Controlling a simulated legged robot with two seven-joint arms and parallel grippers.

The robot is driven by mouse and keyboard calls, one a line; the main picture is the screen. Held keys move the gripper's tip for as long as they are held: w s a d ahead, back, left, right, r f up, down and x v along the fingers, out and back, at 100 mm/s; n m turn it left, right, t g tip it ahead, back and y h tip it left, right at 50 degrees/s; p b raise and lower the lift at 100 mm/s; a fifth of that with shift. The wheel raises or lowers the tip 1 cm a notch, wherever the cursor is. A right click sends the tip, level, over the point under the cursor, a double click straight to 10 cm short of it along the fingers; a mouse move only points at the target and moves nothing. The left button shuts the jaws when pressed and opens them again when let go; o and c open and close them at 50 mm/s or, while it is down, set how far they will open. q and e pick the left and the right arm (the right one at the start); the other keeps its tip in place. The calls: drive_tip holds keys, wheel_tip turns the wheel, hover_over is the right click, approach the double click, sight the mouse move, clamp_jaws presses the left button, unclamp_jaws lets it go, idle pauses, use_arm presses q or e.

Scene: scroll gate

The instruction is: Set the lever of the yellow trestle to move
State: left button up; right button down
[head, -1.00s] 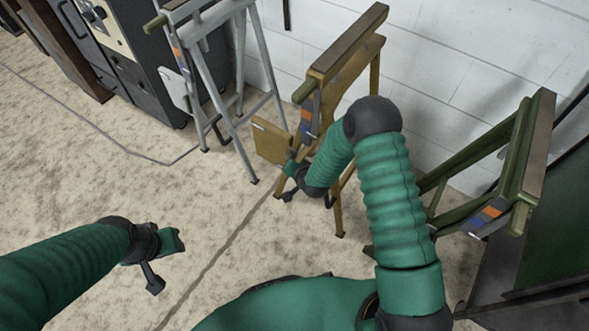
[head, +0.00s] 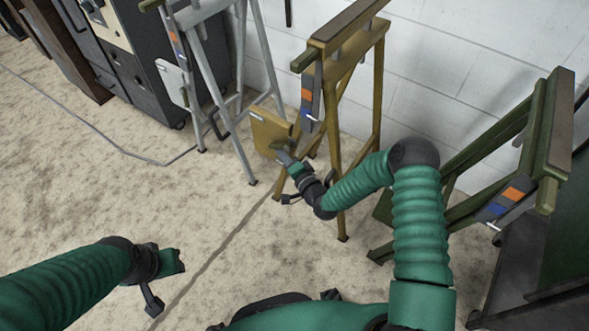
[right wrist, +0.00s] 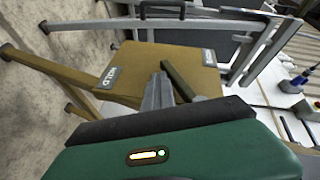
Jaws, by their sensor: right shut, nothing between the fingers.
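The yellow trestle (head: 333,130) stands near the wall in the middle of the head view. A flat yellow plate (head: 268,130) hangs at its side; it fills the middle of the right wrist view (right wrist: 150,62). Its left label reads "HOLD"; the right label is too small to read. A dark olive bar (right wrist: 178,80), seemingly the lever, lies slanted across the plate. My right gripper (head: 281,155) is shut and empty at the plate, its fingers (right wrist: 158,92) just left of the bar. Contact cannot be told. My left gripper (head: 172,262) is low over the floor, away from the trestle.
A grey trestle (head: 203,75) stands to the left and a green trestle (head: 500,150) to the right. A strip with an orange and a blue patch (head: 308,97) is on the yellow trestle. Open floor (head: 110,190) lies at the left, with a cable across it.

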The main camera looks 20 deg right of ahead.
sight(275, 146)
drive_tip(key=t+b, duration=0.1)
drive_tip(key=w+m+t+b, duration=0.1)
drive_tip(key=b, duration=0.1)
drive_tip(key=a+m+t+y+b, duration=0.1)
drive_tip(key=t, duration=0.1)
drive_tip(key=shift+w+r+b, duration=0.25)
drive_tip(key=shift+r+b, duration=0.05)
drive_tip(key=shift+b, duration=0.1)
drive_tip(key=shift+w+a+r+t, duration=0.15)
drive_tip(key=shift+r+t, duration=0.1)
drive_tip(key=shift+t, duration=0.15)
drive_tip(key=shift+r+m, duration=0.3)
drive_tip(key=shift+r, duration=0.05)
drive_tip(key=shift+w+a+r, duration=0.2)
drive_tip(key=shift+r, duration=0.3)
